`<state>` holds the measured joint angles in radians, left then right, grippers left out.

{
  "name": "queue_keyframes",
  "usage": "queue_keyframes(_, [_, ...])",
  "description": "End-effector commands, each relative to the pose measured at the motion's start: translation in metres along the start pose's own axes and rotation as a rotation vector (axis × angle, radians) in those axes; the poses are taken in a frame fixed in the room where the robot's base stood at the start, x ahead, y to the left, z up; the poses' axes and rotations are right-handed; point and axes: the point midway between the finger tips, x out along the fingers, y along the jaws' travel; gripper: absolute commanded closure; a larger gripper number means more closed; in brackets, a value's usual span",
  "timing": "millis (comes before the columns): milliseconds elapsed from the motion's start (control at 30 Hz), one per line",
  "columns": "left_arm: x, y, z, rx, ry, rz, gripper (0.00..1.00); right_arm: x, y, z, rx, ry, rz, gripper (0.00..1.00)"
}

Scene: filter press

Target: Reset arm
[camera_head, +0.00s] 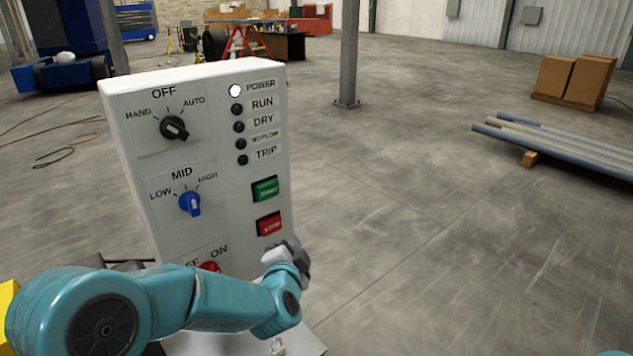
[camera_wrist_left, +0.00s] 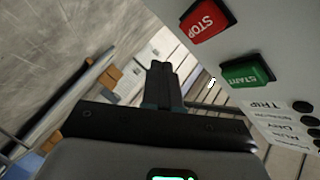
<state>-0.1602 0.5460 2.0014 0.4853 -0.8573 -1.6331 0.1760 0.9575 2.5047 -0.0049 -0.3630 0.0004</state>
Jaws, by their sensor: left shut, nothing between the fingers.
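My left arm comes in from the left in the head view, low in front of a white control panel. My left gripper (camera_head: 290,257) is at the panel's lower right edge, below the red stop button (camera_head: 269,224). In the left wrist view the gripper's fingers (camera_wrist_left: 161,84) are together with nothing between them. They point past the panel's edge, apart from the red stop button (camera_wrist_left: 204,20) and the green start button (camera_wrist_left: 247,70). My right gripper is not in view; only a small teal piece shows at the bottom right corner of the head view.
The white panel (camera_head: 215,180) carries a black selector (camera_head: 174,128), a blue selector (camera_head: 190,203) and a lit power lamp (camera_head: 235,91). A red switch (camera_head: 209,267) is partly hidden by my arm. Pipes (camera_head: 560,145) and boxes (camera_head: 573,80) lie right; the floor between is clear.

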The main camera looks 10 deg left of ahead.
Motion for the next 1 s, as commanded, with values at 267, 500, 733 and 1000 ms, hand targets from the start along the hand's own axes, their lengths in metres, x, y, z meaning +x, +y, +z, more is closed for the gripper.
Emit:
queue_keyframes(267, [0.005,0.086,0.101,0.051,-0.161,0.183,1.00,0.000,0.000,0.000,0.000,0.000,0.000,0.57])
queue_keyframes(500, [-0.084,0.246,0.189,-0.218,-0.344,0.634,1.00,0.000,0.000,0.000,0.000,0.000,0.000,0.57])
queue_keyframes(733, [-0.225,0.340,0.210,-0.733,-0.757,0.988,1.00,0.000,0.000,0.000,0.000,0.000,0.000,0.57])
queue_keyframes(1000, [-0.266,0.350,0.205,-1.073,-1.087,0.961,1.00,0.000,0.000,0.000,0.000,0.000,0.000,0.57])
